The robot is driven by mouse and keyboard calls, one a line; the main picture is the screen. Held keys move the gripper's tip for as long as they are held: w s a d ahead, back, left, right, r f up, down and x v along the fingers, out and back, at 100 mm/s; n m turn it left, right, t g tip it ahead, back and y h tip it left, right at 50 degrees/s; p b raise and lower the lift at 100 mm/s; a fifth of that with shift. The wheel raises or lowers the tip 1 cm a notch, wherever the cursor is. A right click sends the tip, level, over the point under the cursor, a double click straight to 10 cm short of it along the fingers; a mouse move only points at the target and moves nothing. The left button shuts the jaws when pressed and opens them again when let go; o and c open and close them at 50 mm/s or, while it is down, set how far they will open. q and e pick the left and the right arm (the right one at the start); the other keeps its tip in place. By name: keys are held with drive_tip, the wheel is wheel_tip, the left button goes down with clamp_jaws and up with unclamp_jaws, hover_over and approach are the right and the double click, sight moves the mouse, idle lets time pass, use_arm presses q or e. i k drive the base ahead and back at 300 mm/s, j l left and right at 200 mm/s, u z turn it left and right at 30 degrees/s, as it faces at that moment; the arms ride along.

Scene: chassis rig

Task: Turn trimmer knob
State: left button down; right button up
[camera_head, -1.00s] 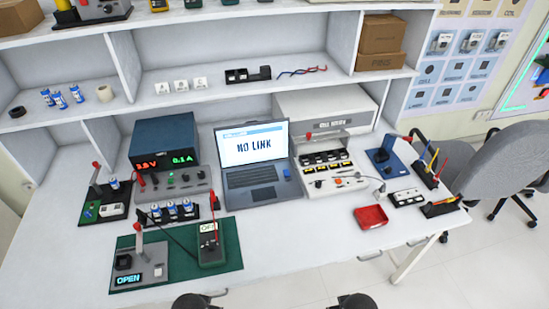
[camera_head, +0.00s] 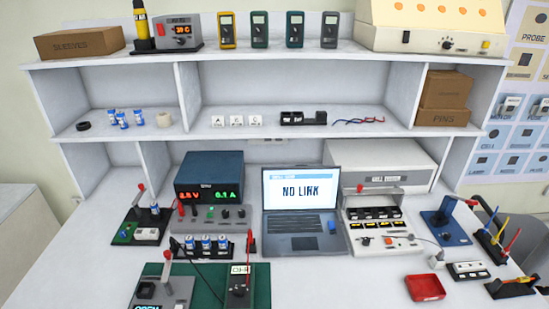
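A white chassis rig (camera_head: 376,248) stands on the bench right of the laptop, with a red-tipped lever at its back left and a row of black modules. Small round controls sit on its front panel, including an orange one (camera_head: 389,240). Several knobs (camera_head: 226,213) also show on the grey panel under the blue power supply (camera_head: 209,172). I cannot tell which one is the trimmer knob. The laptop (camera_head: 302,207) reads "NO LINK". Neither gripper is in view.
A red tray (camera_head: 425,288) lies at the front right, beside a white-topped strip (camera_head: 467,270). A green mat (camera_head: 262,290) holds a meter (camera_head: 239,285) and a lever box (camera_head: 152,292). A blue fixture (camera_head: 445,227) stands right of the rig. Bare bench lies in front of the laptop.

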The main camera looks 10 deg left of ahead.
sight(122, 234)
drive_tip(key=u, duration=1.4)
